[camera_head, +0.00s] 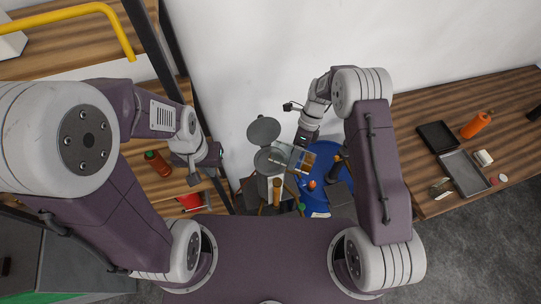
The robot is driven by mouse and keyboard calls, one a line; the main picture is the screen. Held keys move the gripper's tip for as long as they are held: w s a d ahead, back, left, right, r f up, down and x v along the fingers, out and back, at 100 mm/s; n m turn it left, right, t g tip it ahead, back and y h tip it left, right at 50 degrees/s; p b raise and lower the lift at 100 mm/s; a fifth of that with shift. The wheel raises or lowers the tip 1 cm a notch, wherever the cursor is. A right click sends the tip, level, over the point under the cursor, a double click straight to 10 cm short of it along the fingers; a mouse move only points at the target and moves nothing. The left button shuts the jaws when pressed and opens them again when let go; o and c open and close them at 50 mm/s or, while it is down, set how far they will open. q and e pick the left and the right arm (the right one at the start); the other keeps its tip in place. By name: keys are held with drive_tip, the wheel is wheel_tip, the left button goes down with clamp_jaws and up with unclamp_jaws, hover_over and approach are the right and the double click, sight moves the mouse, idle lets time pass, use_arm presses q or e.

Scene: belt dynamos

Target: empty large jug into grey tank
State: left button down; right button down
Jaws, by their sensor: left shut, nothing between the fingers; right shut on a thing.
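A clear jug (283,154), probably the large jug, is at the tips of my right gripper (299,143), which is shut on it. The jug looks tilted, with its left end at or over a round grey vessel (264,162), probably the grey tank. A round grey lid-like disc (263,130) stands just behind that vessel. A brown patch shows at the jug's right; I cannot tell whether it is contents or something behind. Whether anything flows is too small to tell. My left gripper (192,180) is shut and empty, left of the vessel, near the shelf.
A blue round surface (319,202) with small items lies right of the vessel. A wooden table (440,112) at right holds an orange bottle (476,125) and a dark open case (464,172). A wooden shelf at left holds a red-brown bottle (158,163).

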drive_tip(key=shift+a, duration=0.1)
idle(0.3)
drive_tip(key=shift+h, duration=0.4)
drive_tip(key=shift+a, duration=0.15)
idle(0.5)
drive_tip(key=shift+w+r+g+h, duration=0.1)
drive_tip(key=shift+g+h, duration=0.2)
idle(0.3)
drive_tip(key=shift+a, duration=0.1)
drive_tip(key=shift+a+r+h, duration=0.15)
drive_tip(key=shift+r+h, duration=0.1)
drive_tip(key=shift+h, duration=0.15)
idle(0.4)
